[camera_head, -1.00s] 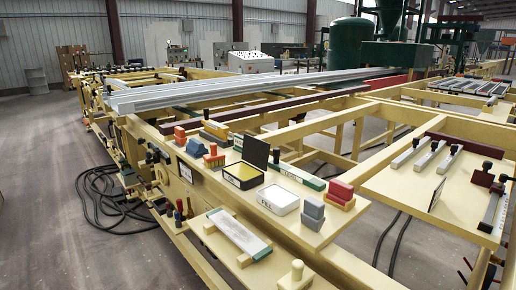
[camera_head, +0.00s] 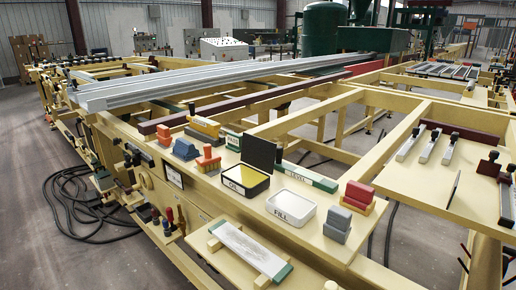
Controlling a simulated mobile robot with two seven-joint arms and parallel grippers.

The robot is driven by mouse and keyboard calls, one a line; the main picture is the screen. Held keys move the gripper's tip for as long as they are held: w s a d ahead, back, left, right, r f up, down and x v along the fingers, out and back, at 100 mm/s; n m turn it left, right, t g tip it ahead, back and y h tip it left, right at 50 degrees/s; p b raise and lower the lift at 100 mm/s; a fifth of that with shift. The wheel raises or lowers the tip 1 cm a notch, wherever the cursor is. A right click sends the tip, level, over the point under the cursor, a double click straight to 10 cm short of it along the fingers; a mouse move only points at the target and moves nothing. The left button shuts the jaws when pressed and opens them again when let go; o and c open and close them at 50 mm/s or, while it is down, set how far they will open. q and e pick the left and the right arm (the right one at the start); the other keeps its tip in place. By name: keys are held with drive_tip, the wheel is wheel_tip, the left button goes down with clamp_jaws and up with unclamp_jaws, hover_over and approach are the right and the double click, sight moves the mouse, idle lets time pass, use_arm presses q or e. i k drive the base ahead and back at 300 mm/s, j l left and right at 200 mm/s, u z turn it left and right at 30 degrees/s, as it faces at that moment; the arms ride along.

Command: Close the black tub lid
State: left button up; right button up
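The black tub (camera_head: 245,181) stands on the cream work shelf and has a pale label that seems to read "OIL". Its inside is yellowish. Its black lid (camera_head: 258,152) stands open, upright at the tub's back edge. Neither of my grippers is in view.
A white tub (camera_head: 292,205) marked "FILL" stands just right of the black tub. Red and grey blocks (camera_head: 338,222) are farther right, and a red-topped brush (camera_head: 208,158) is to the left. A long green-ended level (camera_head: 310,176) lies behind. A board (camera_head: 250,248) rests on a lower front shelf.

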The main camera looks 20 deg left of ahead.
sight(260, 153)
drive_tip(key=i+j+z, duration=0.25)
drive_tip(key=j, duration=0.5)
drive_tip(key=j+z, duration=0.2)
drive_tip(key=j, duration=0.55)
drive_tip(key=i+j+z, duration=0.25)
drive_tip(key=j, duration=0.5)
drive_tip(key=k, duration=0.1)
